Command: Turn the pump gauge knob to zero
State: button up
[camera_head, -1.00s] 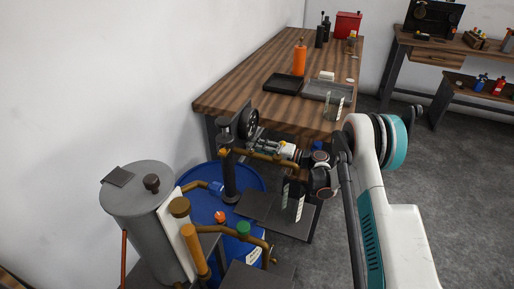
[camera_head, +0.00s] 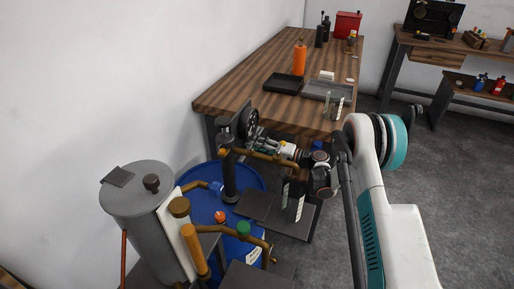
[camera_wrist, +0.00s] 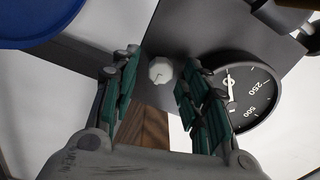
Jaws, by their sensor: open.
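The pump gauge (camera_wrist: 240,95) is a round black dial with a white needle and the numbers 250 and 500, at the right of the wrist view. Its white knob (camera_wrist: 160,70) sits on a dark panel (camera_wrist: 190,30) to the left of the dial. My gripper (camera_wrist: 158,88) is open, with its two green-padded fingers on either side of the knob in the picture and gaps between. I cannot tell how deep the knob lies between them. In the head view my gripper (camera_head: 261,142) points left at the black gauge (camera_head: 247,120), whose face shows edge-on; the knob is hidden there.
A brown pipe (camera_head: 262,155) runs just below my gripper, by a black post (camera_head: 229,175). A blue barrel (camera_head: 205,205) and a grey tank (camera_head: 142,215) stand nearer. A wooden table (camera_head: 235,90) with trays and an orange bottle (camera_head: 299,60) is behind.

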jog(key=v, duration=0.8)
dwell(0.5)
